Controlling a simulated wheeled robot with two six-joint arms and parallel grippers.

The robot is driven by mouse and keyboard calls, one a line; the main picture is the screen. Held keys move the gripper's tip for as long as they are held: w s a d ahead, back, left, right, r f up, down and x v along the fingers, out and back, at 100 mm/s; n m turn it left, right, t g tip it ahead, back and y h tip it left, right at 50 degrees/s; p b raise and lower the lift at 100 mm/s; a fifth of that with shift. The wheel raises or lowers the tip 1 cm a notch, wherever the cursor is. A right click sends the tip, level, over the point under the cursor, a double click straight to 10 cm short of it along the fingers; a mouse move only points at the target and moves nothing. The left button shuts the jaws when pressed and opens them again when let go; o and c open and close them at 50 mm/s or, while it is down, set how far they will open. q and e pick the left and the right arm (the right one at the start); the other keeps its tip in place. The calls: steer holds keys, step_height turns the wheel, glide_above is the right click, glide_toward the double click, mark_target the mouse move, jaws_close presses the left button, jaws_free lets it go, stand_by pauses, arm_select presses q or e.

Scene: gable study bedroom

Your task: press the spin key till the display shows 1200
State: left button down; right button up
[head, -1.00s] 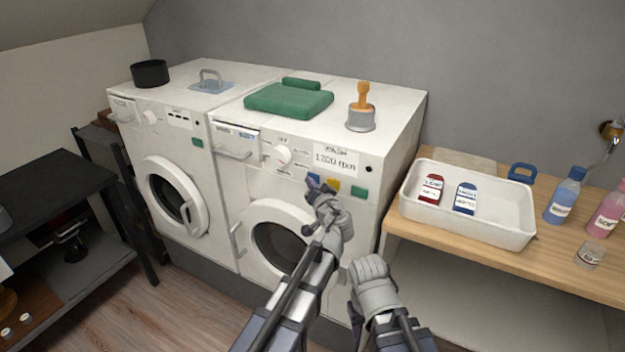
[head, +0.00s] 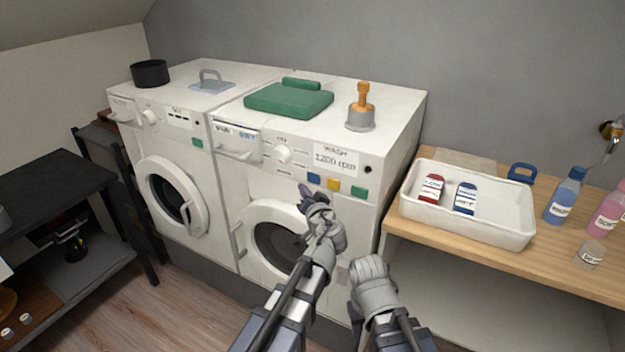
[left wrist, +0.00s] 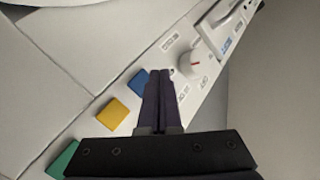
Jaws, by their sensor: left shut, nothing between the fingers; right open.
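The right-hand washing machine (head: 225,180) has a display (head: 336,157) that reads "WASH" and "1200 rpm". Below it sit a blue key (head: 314,180), a yellow key (head: 333,184) and a green key (head: 358,192). Which of them is the spin key I cannot read. My left gripper (head: 304,190) is shut and empty, just below and left of the blue key, apart from it in the head view. In the left wrist view its fingertips (left wrist: 160,72) lie beside the blue key (left wrist: 139,80). My right gripper (head: 368,268) is open and empty, low in front of the machine.
A white dial (head: 283,155) sits left of the display. A green folded cloth or case (head: 288,101) and a bell-like object (head: 360,112) stand on top. A white tray (head: 520,222) with two labelled packets is on the wooden shelf at right.

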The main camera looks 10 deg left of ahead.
arm_select(q)
steer(key=shift+s+a, duration=0.25)
steer(key=shift+s, duration=0.35)
steer(key=shift+s+a, duration=0.2)
steer(key=shift+s, duration=0.4)
steer(key=s+f+n+g+p, duration=0.2)
steer(key=s+f+g+p, duration=0.2)
steer(key=s+f+g, duration=0.5)
steer(key=s+d+f+m+g+h+p, duration=0.1)
steer(key=s+d+f+g+h, duration=0.1)
steer(key=s, duration=0.6)
steer(key=s+d+f+m+g+h+p, duration=0.1)
steer(key=s+d+m+g+h, duration=0.1)
steer(key=s+d, duration=0.4)
steer(key=s+g+h, duration=0.1)
steer(key=s+g, duration=0.1)
steer(key=s, duration=0.1)
steer(key=shift+s+d+f+h, duration=0.15)
steer(key=shift+f+h, duration=0.25)
